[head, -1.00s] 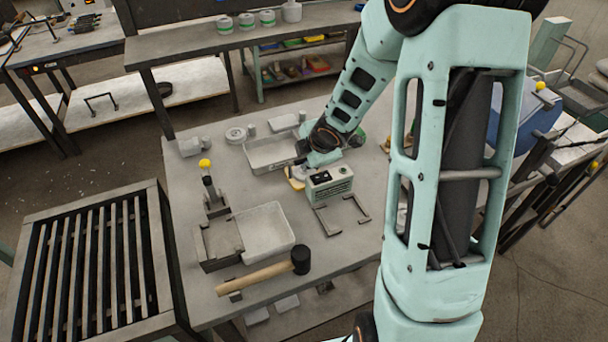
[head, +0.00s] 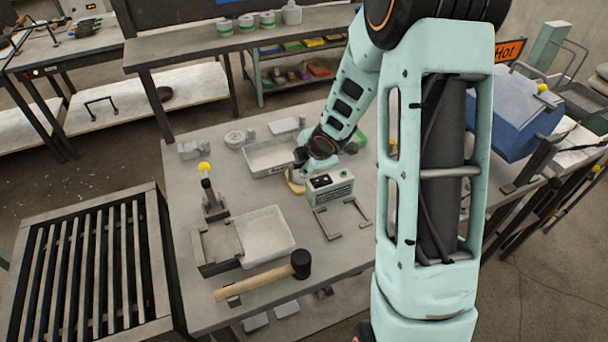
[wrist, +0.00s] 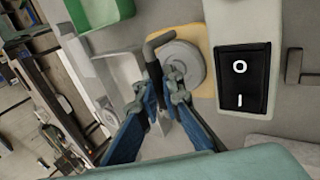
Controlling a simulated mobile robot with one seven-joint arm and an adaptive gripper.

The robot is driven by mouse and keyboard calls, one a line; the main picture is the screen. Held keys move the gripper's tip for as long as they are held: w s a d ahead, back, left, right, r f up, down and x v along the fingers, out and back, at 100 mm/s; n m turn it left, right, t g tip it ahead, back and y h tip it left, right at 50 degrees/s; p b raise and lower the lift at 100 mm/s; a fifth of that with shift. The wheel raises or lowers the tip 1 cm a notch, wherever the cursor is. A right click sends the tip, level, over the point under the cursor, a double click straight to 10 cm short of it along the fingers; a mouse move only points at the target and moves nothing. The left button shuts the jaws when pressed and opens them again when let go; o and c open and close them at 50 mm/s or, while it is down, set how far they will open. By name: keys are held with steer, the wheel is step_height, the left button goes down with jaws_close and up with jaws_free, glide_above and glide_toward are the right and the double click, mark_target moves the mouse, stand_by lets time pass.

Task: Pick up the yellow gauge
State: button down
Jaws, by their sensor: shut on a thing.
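The yellow gauge (head: 296,187) shows in the head view as a small tan-yellow piece on the table, left of the grey switch box (head: 330,187) and mostly hidden under my gripper. In the wrist view a flat yellow plate (wrist: 192,36) carries a grey round disc (wrist: 184,62) and a dark bent handle (wrist: 153,62). My gripper (wrist: 158,84) has its blue fingers closed around the handle beside the disc. Whether the plate is lifted off the table cannot be told.
A grey tray (head: 271,168) lies close behind and left of my gripper. A metal bracket (head: 342,217) lies in front of the box. The front right tabletop is clear.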

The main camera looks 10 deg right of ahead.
steer(key=shift+r, duration=0.1)
step_height(320, 180, up, 23)
steer(key=p, duration=0.9)
stand_by(0.5)
